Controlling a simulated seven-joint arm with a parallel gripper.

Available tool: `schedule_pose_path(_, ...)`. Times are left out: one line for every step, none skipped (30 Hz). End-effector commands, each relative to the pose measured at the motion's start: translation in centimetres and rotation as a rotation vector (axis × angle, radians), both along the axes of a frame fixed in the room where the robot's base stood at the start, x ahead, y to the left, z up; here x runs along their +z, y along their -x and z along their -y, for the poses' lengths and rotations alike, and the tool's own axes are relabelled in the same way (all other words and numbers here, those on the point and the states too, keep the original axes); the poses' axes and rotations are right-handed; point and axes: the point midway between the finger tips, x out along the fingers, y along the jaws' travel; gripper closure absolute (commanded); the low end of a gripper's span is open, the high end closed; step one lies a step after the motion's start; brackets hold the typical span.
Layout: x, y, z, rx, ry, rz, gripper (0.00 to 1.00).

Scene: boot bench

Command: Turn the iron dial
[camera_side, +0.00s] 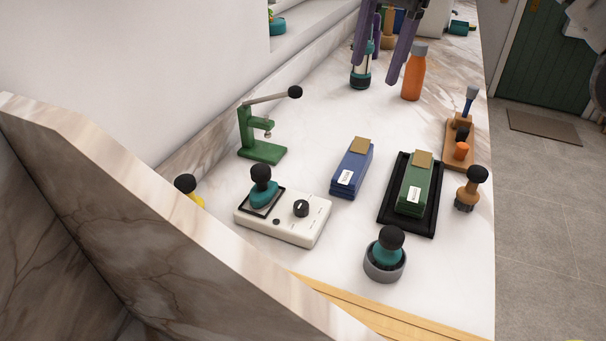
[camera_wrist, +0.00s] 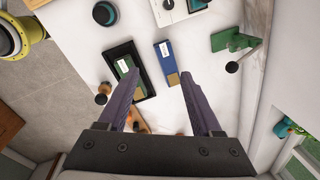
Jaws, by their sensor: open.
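The iron station is a white box (camera_side: 283,226) at the front left of the counter in the side view. Its dial, a black round knob (camera_side: 301,208), sits on the top face. To the dial's left, a teal iron (camera_side: 263,192) with a black ball handle rests on a dark plate. In the wrist view only part of the white box (camera_wrist: 172,15) shows, cut off at the top edge. My gripper (camera_side: 376,72) is open and empty above the far part of the counter, well away from the dial. Its purple fingers (camera_wrist: 160,74) are spread in the wrist view.
A green press (camera_side: 258,148) with a black-knobbed lever stands behind the box. Blue blocks (camera_side: 352,168) and green blocks in a black tray (camera_side: 383,215) lie to its right. A teal-topped round pot (camera_side: 385,265) stands in front. An orange bottle (camera_side: 413,75) stands near my gripper.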

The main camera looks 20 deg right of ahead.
Motion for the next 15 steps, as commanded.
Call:
schedule_pose_path(-1.9, -1.0, -2.0, 0.02, 0.008, -0.019, 0.34)
schedule_pose_path(-2.8, -1.4, -3.0, 0.032, 0.012, -0.027, 0.34)
schedule_pose_path(-4.1, -1.9, -4.3, 0.05, 0.017, -0.037, 0.34)
schedule_pose_path(-5.0, -2.2, -5.2, 0.063, 0.021, -0.044, 0.34)
schedule_pose_path(-6.0, -2.5, -6.0, 0.075, 0.025, -0.051, 0.34)
schedule_pose_path(-7.3, -2.7, -7.1, 0.09, 0.031, -0.062, 0.34)
schedule_pose_path(-8.2, -2.8, -7.8, 0.099, 0.036, -0.071, 0.34)
schedule_pose_path(-9.1, -2.9, -8.4, 0.108, 0.042, -0.081, 0.34)
schedule_pose_path(-10.2, -2.8, -9.1, 0.119, 0.051, -0.098, 0.34)
schedule_pose_path(-11.0, -2.8, -9.5, 0.125, 0.058, -0.11, 0.34)
schedule_pose_path(-11.6, -2.7, -9.8, 0.131, 0.064, -0.12, 0.34)
schedule_pose_path(-12.2, -2.6, -10.2, 0.138, 0.07, -0.128, 0.34)
schedule_pose_path(-12.6, -2.5, -10.4, 0.143, 0.073, -0.134, 0.34)
schedule_pose_path(-12.8, -2.4, -10.7, 0.148, 0.075, -0.137, 0.34)
schedule_pose_path(-12.8, -2.3, -10.9, 0.152, 0.075, -0.135, 0.34)
